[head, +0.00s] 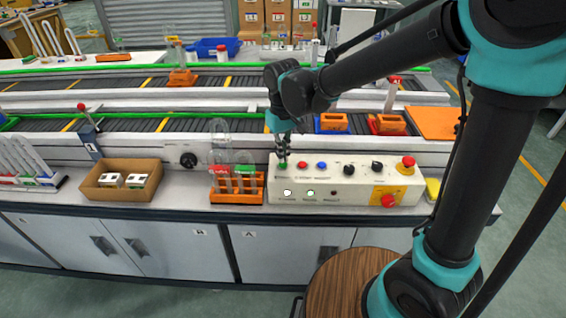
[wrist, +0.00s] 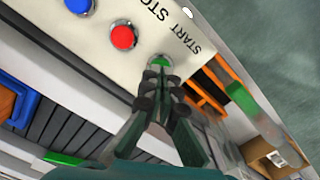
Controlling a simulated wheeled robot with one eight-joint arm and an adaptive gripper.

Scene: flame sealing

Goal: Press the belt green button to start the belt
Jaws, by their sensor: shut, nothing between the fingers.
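The green button (head: 283,164) is at the left end of the top of the white control box (head: 330,178). In the wrist view the green button (wrist: 160,61) lies beside the word START, partly covered by my fingertips. My gripper (head: 283,157) points down at the button, its fingers closed with nothing between them. In the wrist view the closed fingertips (wrist: 157,70) are right at the button's edge. I cannot tell whether they touch it or how far it is pressed. The red button (wrist: 122,37) and the blue button (wrist: 79,4) sit further along the same panel.
An orange rack (head: 237,190) with tubes stands just left of the box. A cardboard tray (head: 122,180) sits further left. A red emergency knob (head: 408,162) is at the box's right end. The belt (head: 140,124) runs behind, with orange holders (head: 388,123) on it.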

